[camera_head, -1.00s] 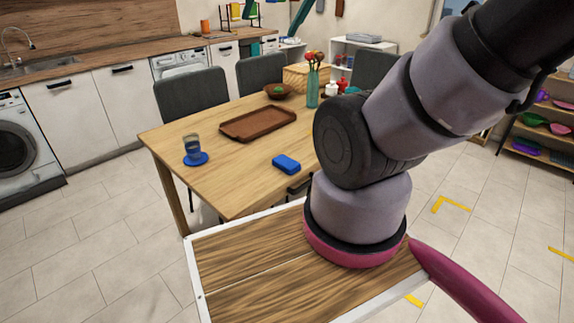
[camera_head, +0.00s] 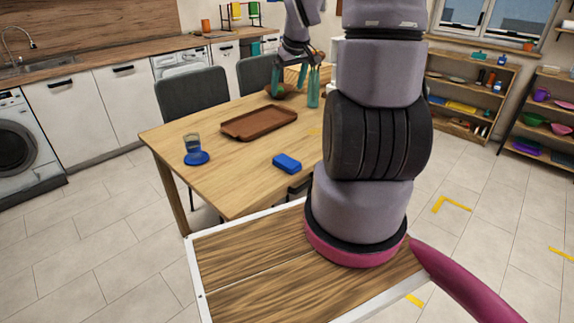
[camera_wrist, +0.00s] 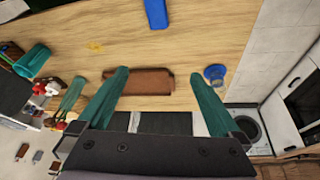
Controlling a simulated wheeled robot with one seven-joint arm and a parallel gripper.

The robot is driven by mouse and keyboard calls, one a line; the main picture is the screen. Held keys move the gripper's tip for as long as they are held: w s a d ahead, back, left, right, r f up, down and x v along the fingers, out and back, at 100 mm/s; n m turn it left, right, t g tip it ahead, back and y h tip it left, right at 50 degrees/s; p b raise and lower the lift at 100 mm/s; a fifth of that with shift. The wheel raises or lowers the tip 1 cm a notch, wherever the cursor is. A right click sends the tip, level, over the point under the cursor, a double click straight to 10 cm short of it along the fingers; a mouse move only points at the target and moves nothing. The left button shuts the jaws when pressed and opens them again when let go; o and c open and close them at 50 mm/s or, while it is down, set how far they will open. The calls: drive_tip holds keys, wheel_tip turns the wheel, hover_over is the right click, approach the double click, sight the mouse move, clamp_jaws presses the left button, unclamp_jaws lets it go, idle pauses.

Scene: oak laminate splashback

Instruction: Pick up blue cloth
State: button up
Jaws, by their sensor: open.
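The blue cloth (camera_head: 287,163) is a small folded block lying on the wooden table near its front edge. In the wrist view it shows at the top edge (camera_wrist: 156,14), partly cut off. My gripper (camera_head: 294,82) is over the far part of the table, well beyond the cloth. In the wrist view its two teal fingers (camera_wrist: 157,92) are wide apart with nothing between them gripped; the brown tray lies below and beyond them.
A teal vase (camera_head: 313,90) stands close to my gripper at the back. Grey chairs (camera_head: 192,95) line the far side. The table around the cloth is clear.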

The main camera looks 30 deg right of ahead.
drive_tip(key=w+d+f+n, duration=0.2)
drive_tip(key=d+f, duration=0.2)
drive_tip(key=f, duration=0.8)
drive_tip(key=y, duration=0.2)
approach(288, 161)
drive_tip(key=shift+n, duration=0.4)
drive_tip(key=x, duration=0.4)
drive_tip(key=shift+d, duration=0.15)
drive_tip(key=shift+x, duration=2.75)
drive_tip(key=shift+r, duration=0.1)
drive_tip(key=c, duration=1.3)
wheel_tip(288, 161, up, 10)
drive_tip(key=shift+c, duration=0.2)
